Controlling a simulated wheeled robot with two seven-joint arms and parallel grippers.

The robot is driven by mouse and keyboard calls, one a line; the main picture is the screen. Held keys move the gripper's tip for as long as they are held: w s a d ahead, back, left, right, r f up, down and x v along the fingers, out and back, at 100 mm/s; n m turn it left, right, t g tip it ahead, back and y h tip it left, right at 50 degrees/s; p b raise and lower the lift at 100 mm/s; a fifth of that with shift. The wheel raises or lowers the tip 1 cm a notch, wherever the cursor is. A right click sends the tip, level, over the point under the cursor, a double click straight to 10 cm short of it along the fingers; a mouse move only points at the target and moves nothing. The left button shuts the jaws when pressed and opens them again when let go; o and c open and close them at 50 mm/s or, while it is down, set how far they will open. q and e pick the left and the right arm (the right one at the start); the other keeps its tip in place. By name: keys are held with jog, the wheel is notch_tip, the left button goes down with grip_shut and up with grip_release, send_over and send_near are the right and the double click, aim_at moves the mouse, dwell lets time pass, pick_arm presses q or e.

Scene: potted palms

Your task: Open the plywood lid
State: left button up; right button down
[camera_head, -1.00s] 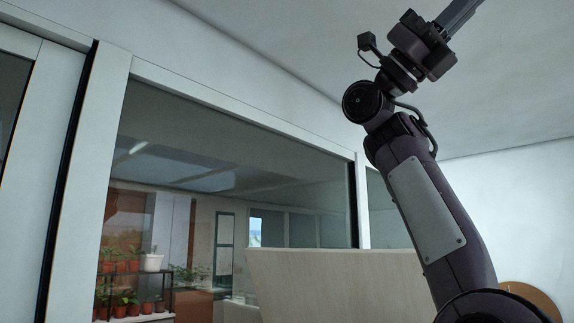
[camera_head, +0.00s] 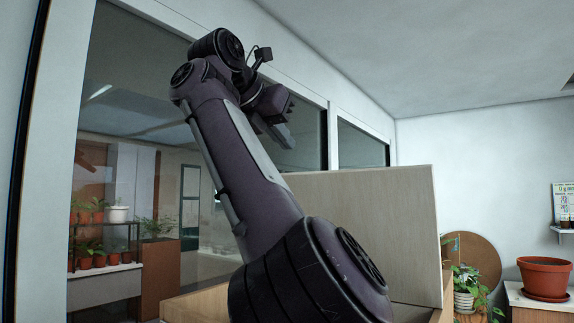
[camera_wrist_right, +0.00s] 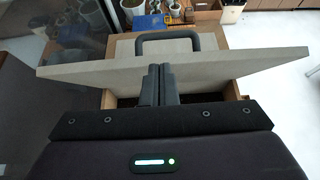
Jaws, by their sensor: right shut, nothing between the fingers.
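The plywood lid (camera_head: 375,215) stands raised, close to upright, above a wooden box (camera_head: 195,303) in the head view. In the right wrist view the lid (camera_wrist_right: 95,72) spans the picture, and a dark bar handle (camera_wrist_right: 167,35) shows beyond its upper edge. My right gripper (camera_head: 285,135) is raised above and left of the lid in the head view. In the wrist view its fingers (camera_wrist_right: 159,72) are shut and empty, right against or just in front of the lid's face; contact cannot be told. My arm hides part of the box and lid. My left gripper is out of view.
A window wall (camera_head: 130,130) stands close on the left. A potted plant (camera_head: 466,290) and a terracotta pot (camera_head: 546,277) are at the right. In the wrist view, several pots and a blue item (camera_wrist_right: 150,22) lie beyond the lid; floor shows at right.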

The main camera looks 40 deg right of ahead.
jog(key=b+x, duration=0.1)
jog(key=x, duration=0.8)
jog(key=shift+d+f, duration=0.15)
jog(key=shift+d, duration=0.05)
jog(key=shift+d+f, duration=0.1)
jog(key=shift+d, duration=0.25)
